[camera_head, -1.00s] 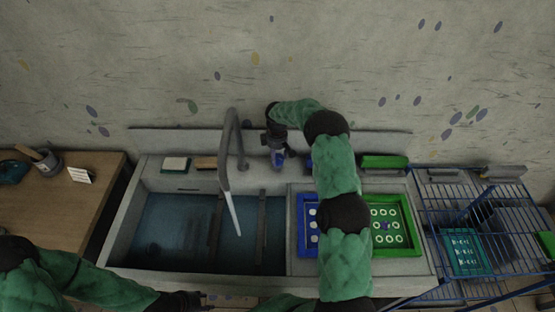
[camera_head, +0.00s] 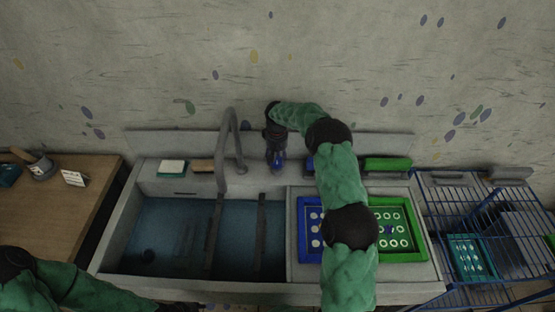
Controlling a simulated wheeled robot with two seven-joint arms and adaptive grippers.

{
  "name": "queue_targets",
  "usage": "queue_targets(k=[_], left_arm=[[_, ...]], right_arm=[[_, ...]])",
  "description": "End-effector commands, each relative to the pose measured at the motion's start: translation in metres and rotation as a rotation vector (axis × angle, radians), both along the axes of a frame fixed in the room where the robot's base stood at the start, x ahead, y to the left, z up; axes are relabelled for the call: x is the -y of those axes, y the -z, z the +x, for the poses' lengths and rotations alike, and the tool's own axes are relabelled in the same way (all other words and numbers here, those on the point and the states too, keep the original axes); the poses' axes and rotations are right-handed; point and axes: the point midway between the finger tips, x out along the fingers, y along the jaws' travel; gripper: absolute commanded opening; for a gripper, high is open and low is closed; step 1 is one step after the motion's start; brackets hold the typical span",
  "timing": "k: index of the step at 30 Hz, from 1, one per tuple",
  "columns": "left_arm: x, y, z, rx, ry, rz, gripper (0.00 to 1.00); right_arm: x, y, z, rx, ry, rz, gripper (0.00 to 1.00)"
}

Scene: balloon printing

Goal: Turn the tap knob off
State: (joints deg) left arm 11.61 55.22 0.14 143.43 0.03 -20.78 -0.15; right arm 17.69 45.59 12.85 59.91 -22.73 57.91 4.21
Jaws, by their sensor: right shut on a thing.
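The grey tap (camera_head: 224,150) arches over the left basin of the sink at the back. No water stream shows below its spout. The blue tap knob (camera_head: 277,165) sits on the back ledge to the right of the tap. My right gripper (camera_head: 276,152) reaches down to it from behind and is shut on it, hiding part of the knob. My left gripper (camera_head: 180,307) is at the bottom edge, mostly cut off, so its jaws cannot be made out.
The left basin (camera_head: 150,245) holds water with two dark bars across it. A blue frame (camera_head: 303,250) and a green frame (camera_head: 418,240) lie right, partly behind my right arm. A wooden table (camera_head: 60,215) stands left, a blue wire rack (camera_head: 470,200) right.

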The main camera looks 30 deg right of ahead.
Motion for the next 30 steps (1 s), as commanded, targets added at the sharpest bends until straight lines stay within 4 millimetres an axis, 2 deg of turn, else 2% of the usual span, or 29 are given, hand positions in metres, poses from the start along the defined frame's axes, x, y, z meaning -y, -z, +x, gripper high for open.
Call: queue_targets(k=[9,24,25,27,30], left_arm=[[0.0000,0.0040,0.0001,0.000,0.000,0.000,0.40],[0.0000,0.0041,0.0001,0.000,0.000,0.000,0.40],[0.0000,0.0041,0.0001,0.000,0.000,0.000,0.40],[0.0000,0.0041,0.0000,0.000,0.000,0.000,0.40],[-0.0001,0.0041,0.0001,0.000,0.000,0.000,0.40]], right_arm=[[-0.0027,-0.0004,0.0046,0.014,0.105,0.003,0.18],[-0.0001,-0.0040,0.0062,0.020,0.126,0.000,0.18],[0.0000,-0.0042,0.0063,0.020,0.126,0.000,0.54],[0.0003,-0.0046,0.0064,0.021,0.126,0.000,0.73],[0.0009,-0.0043,0.0054,0.018,0.125,-0.001,0.75]])
